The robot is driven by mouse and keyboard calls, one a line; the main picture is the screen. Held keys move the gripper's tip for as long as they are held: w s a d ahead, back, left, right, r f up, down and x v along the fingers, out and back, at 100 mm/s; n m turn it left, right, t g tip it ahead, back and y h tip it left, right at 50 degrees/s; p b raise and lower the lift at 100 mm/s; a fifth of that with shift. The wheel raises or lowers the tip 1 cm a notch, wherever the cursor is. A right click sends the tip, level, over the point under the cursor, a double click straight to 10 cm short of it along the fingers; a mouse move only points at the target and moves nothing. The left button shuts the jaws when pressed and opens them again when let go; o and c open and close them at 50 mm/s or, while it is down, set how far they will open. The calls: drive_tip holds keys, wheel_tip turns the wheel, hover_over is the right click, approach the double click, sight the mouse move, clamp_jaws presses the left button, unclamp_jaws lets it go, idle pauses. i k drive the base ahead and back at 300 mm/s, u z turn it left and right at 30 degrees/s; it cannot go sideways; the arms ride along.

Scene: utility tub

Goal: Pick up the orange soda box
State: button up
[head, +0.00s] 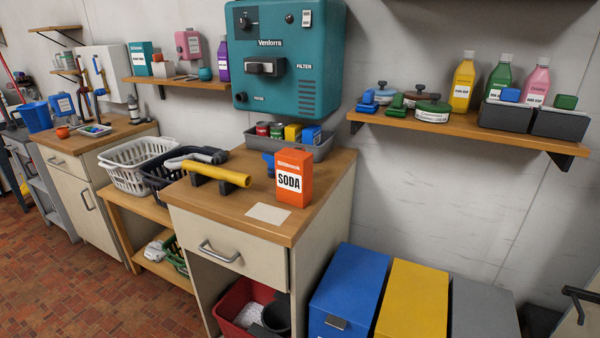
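The orange soda box (293,178) stands upright on the wooden top of the cabinet (232,203) in the middle of the head view. Its white SODA label faces the camera. A small blue object (268,162) is close at its left and partly hidden behind it. My gripper is not in view.
A yellow cylinder on dark rests (220,174) lies left of the box, and a flat pale card (268,214) lies in front. A grey tray (300,146) with several items stands behind, under the teal machine (285,60). Blue (350,285) and yellow bins (412,300) stand lower right.

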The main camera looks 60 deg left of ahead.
sight(294, 167)
drive_tip(key=u, duration=0.45)
drive_tip(key=i, duration=0.6)
drive_tip(key=u, duration=1)
drive_tip(key=i, duration=0.35)
drive_tip(key=u, duration=0.4)
